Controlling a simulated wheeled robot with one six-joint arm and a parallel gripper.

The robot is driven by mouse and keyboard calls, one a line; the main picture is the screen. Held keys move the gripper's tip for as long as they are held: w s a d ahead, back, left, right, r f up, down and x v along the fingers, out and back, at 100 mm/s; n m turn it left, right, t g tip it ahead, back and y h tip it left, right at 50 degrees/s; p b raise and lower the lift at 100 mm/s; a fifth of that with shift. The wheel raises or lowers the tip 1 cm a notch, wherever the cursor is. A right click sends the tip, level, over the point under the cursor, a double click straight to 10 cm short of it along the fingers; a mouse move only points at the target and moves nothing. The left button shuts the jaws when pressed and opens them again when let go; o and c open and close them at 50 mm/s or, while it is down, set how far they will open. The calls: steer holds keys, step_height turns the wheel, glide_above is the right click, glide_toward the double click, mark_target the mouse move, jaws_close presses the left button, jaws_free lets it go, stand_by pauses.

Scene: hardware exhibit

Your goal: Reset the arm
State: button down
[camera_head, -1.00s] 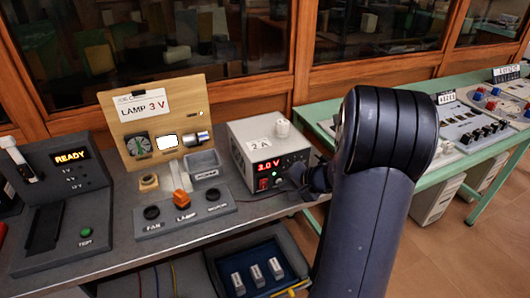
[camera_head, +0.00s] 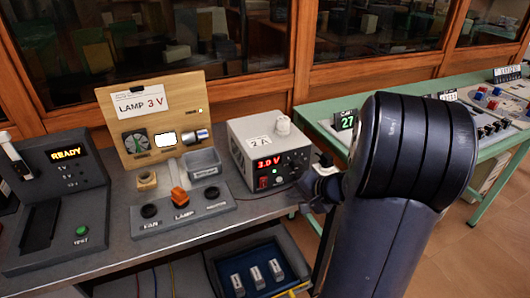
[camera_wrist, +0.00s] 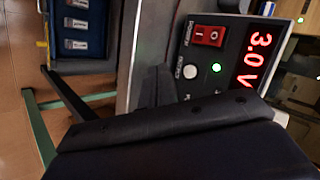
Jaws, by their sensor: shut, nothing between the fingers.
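My gripper (camera_wrist: 155,88) shows in the wrist view as dark fingers closed together, with nothing between them. In the head view its small dark end (camera_head: 312,176) is just right of the white power supply (camera_head: 238,148), partly hidden by my own arm. I cannot tell from the picture whether it touches the supply. The supply's red display reads 3.0 V, also seen in the wrist view (camera_wrist: 258,62), beside a red rocker switch (camera_wrist: 209,36) and a lit green light (camera_wrist: 216,68). My bent arm fills the right of the head view.
A READY console (camera_head: 92,195) is at left. A blue-lined drawer (camera_head: 280,285) holding grey blocks is open below. A green table (camera_head: 312,110) with instruments is at right.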

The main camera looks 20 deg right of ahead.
steer(key=shift+s, duration=1)
